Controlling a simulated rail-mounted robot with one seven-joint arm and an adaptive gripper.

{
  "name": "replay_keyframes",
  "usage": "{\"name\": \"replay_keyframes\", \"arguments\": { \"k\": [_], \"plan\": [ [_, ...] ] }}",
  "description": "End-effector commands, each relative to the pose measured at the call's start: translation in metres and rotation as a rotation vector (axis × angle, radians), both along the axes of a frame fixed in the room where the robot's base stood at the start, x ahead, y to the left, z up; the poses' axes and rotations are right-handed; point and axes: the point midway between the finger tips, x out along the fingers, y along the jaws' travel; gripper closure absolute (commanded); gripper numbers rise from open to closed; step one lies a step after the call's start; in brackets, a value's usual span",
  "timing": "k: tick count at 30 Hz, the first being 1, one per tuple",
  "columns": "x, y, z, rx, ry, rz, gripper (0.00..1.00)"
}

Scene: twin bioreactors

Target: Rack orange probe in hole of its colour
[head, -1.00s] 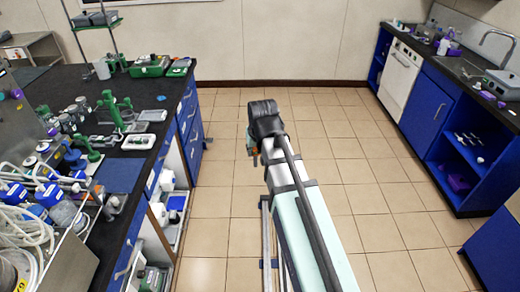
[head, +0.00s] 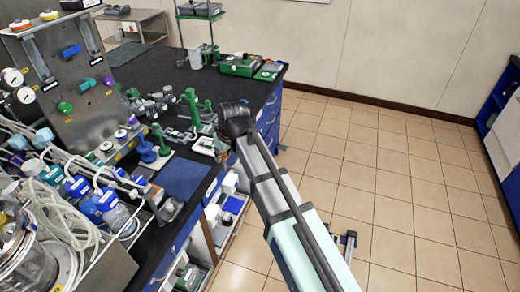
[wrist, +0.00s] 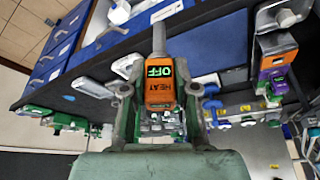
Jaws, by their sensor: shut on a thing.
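In the wrist view an orange probe (wrist: 160,84) is between the fingers of my gripper (wrist: 159,112). In the head view my gripper (head: 224,148) is at the bench's right edge, mostly hidden behind my own arm. An orange block and a purple block (wrist: 274,85) stand at the right of the wrist view. I cannot tell any rack hole of the probe's colour.
The black bench (head: 158,62) holds a green stand (head: 192,108), a blue mat (head: 184,178) and a green case (head: 243,66). A metal panel with knobs (head: 72,85), bottles and tubing crowd the left. Blue drawers line the bench front.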

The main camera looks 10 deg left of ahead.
Motion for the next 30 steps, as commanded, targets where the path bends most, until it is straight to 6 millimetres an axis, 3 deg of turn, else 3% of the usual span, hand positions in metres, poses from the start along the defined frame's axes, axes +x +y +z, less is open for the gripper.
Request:
{"name": "replay_keyframes", "arguments": {
  "k": [1,6,15,21,30],
  "plan": [
    [-0.005,0.024,0.003,-0.002,0.001,0.058,1.00],
    [-0.031,0.093,0.005,-0.002,0.002,0.260,1.00],
    [-0.082,0.198,0.008,0.005,0.002,0.646,1.00],
    [-0.103,0.233,0.009,0.016,-0.002,0.823,1.00],
    [-0.110,0.242,0.004,0.020,-0.006,0.876,1.00]
  ]
}}
